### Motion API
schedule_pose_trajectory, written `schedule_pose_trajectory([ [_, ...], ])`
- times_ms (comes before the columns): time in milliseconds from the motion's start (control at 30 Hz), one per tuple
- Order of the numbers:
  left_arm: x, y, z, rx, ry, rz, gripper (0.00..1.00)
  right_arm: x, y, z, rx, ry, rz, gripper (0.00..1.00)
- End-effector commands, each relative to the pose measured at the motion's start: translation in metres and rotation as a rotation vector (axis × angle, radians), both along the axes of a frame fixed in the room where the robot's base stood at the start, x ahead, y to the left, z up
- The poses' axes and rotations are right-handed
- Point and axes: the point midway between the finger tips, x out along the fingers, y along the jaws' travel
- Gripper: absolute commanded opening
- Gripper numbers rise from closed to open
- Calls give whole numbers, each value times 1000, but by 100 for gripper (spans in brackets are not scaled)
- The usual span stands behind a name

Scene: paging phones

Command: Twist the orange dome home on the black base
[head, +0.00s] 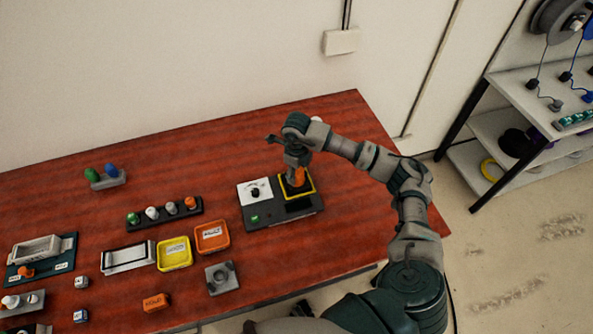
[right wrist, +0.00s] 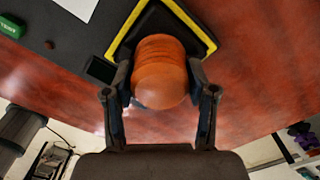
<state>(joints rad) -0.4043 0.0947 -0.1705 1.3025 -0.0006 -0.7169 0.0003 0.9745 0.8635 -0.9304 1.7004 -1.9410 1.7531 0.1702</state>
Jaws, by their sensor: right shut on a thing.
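The orange dome (right wrist: 160,75) shows large in the right wrist view, between the two fingers of my right gripper (right wrist: 163,90). In the head view the dome (head: 299,176) stands at the yellow-edged black base (head: 311,194), on the right of a dark panel. My right gripper (head: 296,165) reaches down from above and is shut on the dome. In the right wrist view the base (right wrist: 128,35) lies behind the dome. The dome hides the joint, so I cannot tell how it is seated. My left gripper is not in view.
The dark panel (head: 262,222) also carries a white card (head: 254,191) and a green button (head: 255,218). A yellow tray (head: 175,254), an orange tray (head: 212,237) and a rack of several small domes (head: 164,214) stand to its left. A shelf (head: 530,95) stands beyond the table.

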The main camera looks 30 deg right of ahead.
Motion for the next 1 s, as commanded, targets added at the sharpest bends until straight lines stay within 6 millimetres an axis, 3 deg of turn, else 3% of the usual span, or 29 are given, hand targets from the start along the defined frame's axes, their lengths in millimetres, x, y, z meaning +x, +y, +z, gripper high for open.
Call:
schedule_pose_trajectory([
  [267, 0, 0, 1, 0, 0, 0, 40, 0, 0, -1, 0, 1, -18, 34],
  [500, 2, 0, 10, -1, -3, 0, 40, -1, 0, 0, -1, 2, -193, 34],
  [733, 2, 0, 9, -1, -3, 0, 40, 0, 0, -1, -1, 1, -221, 34],
  [767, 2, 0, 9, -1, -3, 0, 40, 0, 0, -1, -1, 1, -221, 59],
  [867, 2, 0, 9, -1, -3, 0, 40, 0, 0, -1, -1, 1, -220, 84],
  [1000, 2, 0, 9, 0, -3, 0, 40, 0, 0, 0, -1, 1, -219, 86],
])
